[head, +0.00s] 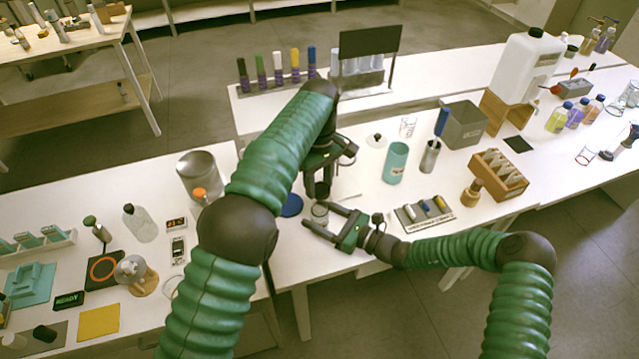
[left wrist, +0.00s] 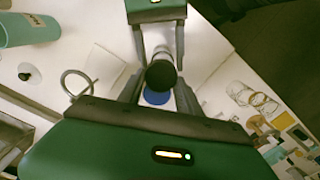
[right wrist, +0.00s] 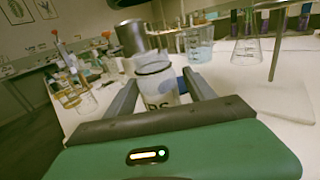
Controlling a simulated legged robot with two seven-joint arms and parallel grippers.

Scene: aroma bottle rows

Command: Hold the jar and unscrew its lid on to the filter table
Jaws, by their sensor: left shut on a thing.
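A small clear jar (right wrist: 157,85) with dark lettering stands between the fingers of my right gripper (right wrist: 160,90). In the head view the jar (head: 319,212) is at the fingertips of my right gripper (head: 325,221), whose fingers are spread on either side. My left gripper (head: 325,172) points down above the jar, shut on a dark round lid (head: 322,190). The lid (left wrist: 161,75) also shows in the left wrist view and partly covers the jar there. The lid looks raised above the jar rim; contact between them is unclear. A blue disc (head: 291,205) lies on the table beside the jar.
A teal cup (head: 396,163) and a tray of small items (head: 425,213) stand to the right. A steel beaker (head: 200,175) is on the left table. A rack with a dark panel (head: 368,45) stands behind. Bare tabletop lies right of my left gripper.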

